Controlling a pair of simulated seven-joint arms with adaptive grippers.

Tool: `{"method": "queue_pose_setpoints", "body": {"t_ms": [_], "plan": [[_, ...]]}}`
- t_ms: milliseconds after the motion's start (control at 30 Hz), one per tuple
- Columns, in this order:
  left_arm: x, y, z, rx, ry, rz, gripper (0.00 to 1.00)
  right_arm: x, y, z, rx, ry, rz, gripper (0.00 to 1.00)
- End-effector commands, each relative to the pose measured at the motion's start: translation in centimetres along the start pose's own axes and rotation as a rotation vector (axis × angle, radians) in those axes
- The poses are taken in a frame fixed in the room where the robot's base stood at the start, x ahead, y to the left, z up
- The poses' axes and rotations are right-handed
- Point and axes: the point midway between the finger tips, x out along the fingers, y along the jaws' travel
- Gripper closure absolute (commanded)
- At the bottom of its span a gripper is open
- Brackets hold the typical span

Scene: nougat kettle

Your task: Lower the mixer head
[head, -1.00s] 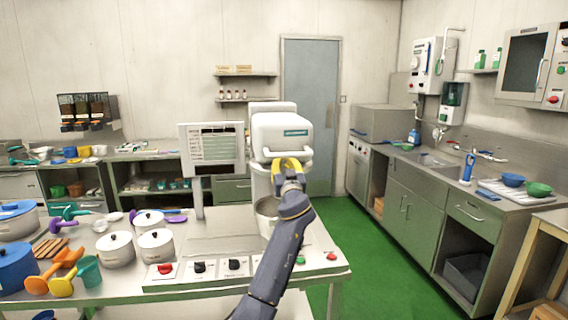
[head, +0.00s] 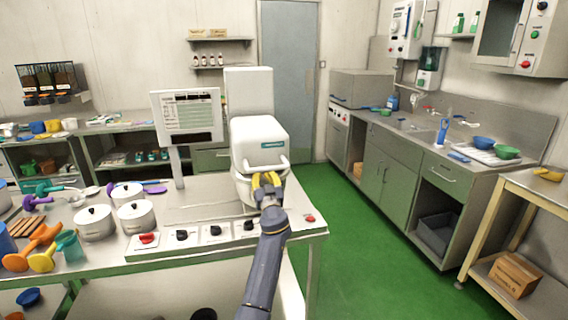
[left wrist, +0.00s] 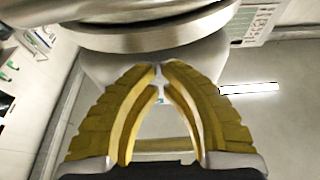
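The white mixer head (head: 258,138) stands on the near table, with a teal label on its front and a bar handle (head: 246,167) below it. It sits low over the bowl. My left gripper (head: 267,180) is at the handle, with its yellow fingers (left wrist: 160,75) nearly together at the tips. It appears shut on the bar, though the fingers hide much of the contact. The left wrist view also shows the pale head close beyond the fingertips and the steel bowl (left wrist: 150,38) above them in the picture. My right gripper is not in view.
A display panel (head: 188,115) stands left of the mixer. White lidded pots (head: 95,224) and coloured utensils crowd the table's left side. Control knobs (head: 215,231) line its front edge. Green floor (head: 365,260) is open to the right, before the sink counter.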

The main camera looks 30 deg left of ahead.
Motion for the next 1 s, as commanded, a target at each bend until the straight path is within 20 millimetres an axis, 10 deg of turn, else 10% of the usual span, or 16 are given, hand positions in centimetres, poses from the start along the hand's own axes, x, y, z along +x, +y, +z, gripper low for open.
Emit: {"method": "queue_pose_setpoints", "body": {"t_ms": [633,1000], "plan": [[-0.3,-1.5,0.9,0.007,-0.003,-0.017,1.0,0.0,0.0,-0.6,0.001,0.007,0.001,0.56],[-5.4,-1.5,0.7,0.004,0.001,-0.017,1.0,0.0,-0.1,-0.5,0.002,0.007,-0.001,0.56]]}}
